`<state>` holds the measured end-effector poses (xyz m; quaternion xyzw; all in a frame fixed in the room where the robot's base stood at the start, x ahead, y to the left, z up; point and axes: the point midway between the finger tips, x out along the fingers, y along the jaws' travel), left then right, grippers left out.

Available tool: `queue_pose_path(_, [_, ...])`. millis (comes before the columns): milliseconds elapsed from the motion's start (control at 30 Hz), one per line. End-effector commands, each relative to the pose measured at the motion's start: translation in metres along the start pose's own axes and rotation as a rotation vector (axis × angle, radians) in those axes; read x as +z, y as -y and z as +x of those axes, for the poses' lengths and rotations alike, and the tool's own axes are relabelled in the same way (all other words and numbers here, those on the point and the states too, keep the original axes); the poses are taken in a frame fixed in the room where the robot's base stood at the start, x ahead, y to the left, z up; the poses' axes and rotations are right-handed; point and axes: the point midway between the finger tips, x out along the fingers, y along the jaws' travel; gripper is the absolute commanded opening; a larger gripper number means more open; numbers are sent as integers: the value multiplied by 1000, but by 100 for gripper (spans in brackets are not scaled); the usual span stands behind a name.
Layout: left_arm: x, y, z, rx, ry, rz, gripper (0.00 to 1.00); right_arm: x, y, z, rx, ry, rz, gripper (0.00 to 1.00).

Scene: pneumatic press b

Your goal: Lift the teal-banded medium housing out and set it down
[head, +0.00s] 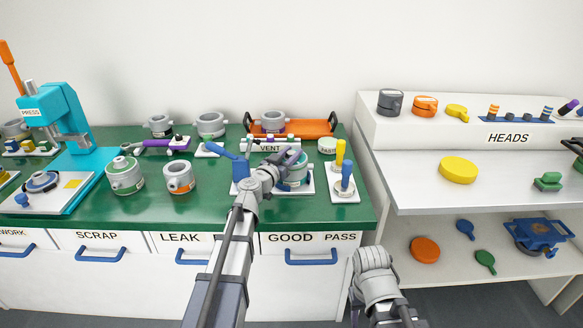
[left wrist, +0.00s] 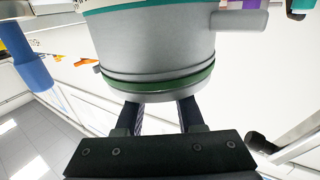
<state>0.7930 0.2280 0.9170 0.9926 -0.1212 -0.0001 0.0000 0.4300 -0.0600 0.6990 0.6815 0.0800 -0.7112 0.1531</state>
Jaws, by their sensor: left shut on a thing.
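The medium housing (head: 295,178), a grey cup with a teal band, is at the white station under the VENT sign. The gripper and wrist partly cover it in the head view. In the left wrist view the grey housing (left wrist: 155,50) fills the upper middle, with a teal stripe at its top edge and a green ring low down. My left gripper (head: 286,163) is shut on it. Its dark fingers show below the housing in the left wrist view. Whether its base touches the station is hidden. My right gripper (head: 371,258) hangs low in front of the shelves; its fingers are unclear.
A blue lever clamp (head: 240,168) stands just left of the housing. A plate (head: 345,195) with yellow and blue posts stands right. Two housings (head: 125,175) (head: 179,177) stand on the green bench (head: 215,200) to the left. Bare bench lies between them and the clamp.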

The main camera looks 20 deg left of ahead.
Motion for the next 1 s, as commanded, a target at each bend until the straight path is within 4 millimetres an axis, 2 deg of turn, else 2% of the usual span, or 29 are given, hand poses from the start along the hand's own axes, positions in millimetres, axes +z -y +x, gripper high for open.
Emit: queue_pose_path(1000, [-28, 0, 0, 0, 0, -1, 0, 2, -3, -28, 0, 0, 0, 50])
